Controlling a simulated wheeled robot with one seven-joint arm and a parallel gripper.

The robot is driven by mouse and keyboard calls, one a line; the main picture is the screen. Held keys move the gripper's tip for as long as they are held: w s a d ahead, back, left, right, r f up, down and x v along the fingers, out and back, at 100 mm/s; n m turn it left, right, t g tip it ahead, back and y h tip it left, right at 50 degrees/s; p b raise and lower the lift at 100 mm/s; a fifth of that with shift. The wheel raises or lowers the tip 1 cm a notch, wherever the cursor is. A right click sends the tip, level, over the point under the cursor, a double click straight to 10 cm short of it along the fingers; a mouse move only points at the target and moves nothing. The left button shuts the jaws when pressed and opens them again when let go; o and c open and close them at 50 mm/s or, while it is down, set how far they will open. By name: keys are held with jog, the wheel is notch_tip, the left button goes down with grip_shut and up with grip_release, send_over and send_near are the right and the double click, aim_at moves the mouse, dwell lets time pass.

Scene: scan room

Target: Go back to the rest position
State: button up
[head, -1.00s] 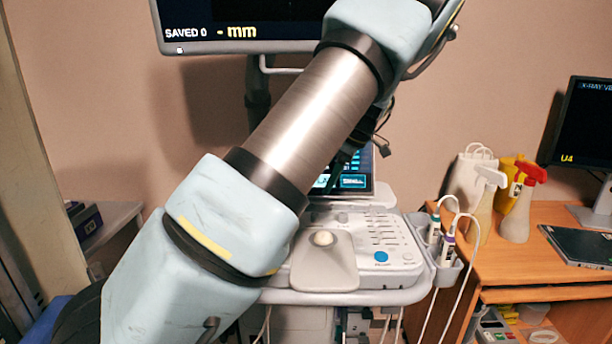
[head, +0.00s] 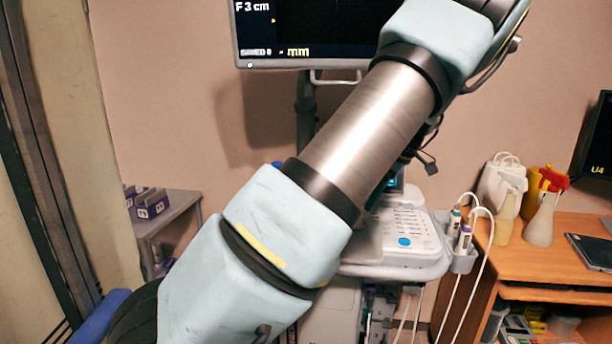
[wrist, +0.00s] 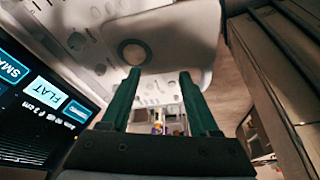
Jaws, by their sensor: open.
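My arm crosses the head view from lower left to upper right. My gripper is mostly hidden behind the arm there. In the wrist view my gripper (wrist: 160,74) shows two dark green fingers, apart and with nothing between them. Beyond the fingertips is the pale control panel (wrist: 90,40) of the ultrasound console, with its round trackball. The console's lit touch screen (wrist: 40,100) is to the left of the fingers. In the head view the console panel (head: 405,225) is partly covered by my arm.
The console's large monitor (head: 310,40) stands behind my arm. Probes (head: 462,238) with cables hang at the console's right side. A wooden desk (head: 520,265) with spray bottles (head: 543,210) is on the right. A grey side table (head: 178,212) stands at left, near a door frame.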

jog(key=s+a+f+m+g+h, duration=0.1)
jog(key=a+f+m, duration=0.1)
jog(key=a, duration=0.7)
jog(key=s+a+m+h, duration=0.3)
jog(key=s+a+m, duration=0.8)
jog(key=s+a, duration=0.4)
jog(key=s, duration=0.3)
jog(key=shift+s+a+f+t, duration=0.15)
jog(key=shift+s+f+t, duration=0.05)
jog(key=shift+s+t, duration=0.15)
dwell(1.2)
